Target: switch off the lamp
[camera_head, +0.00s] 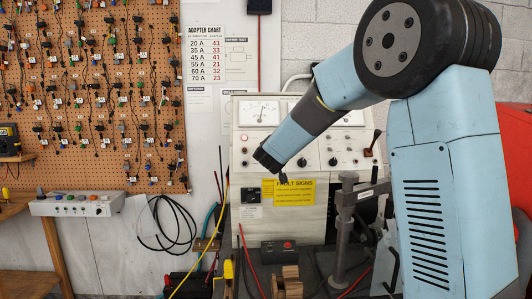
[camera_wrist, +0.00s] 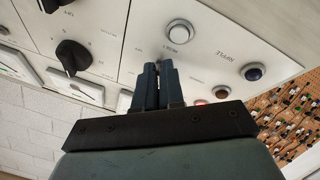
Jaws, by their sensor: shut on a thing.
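The grey test bench panel (camera_head: 240,175) stands at the middle of the head view. In the wrist view, the panel carries a white round lamp or button (camera_wrist: 179,32), a dark blue one (camera_wrist: 253,71) and a reddish one partly behind my gripper. My gripper (camera_wrist: 159,68) is up at the panel, below the white one in the picture. Its dark fingers are nearly together on something small, mostly hidden between the tips. In the head view, the arm hides part of the panel.
Black knobs (camera_wrist: 73,55) and gauges sit left of my gripper in the wrist view. A yellow fault sign (camera_head: 288,191) is on the panel. A grey press-like stand (camera_head: 346,225) rises close in front. A white switch box (camera_head: 78,205) is at the left, below the pegboard.

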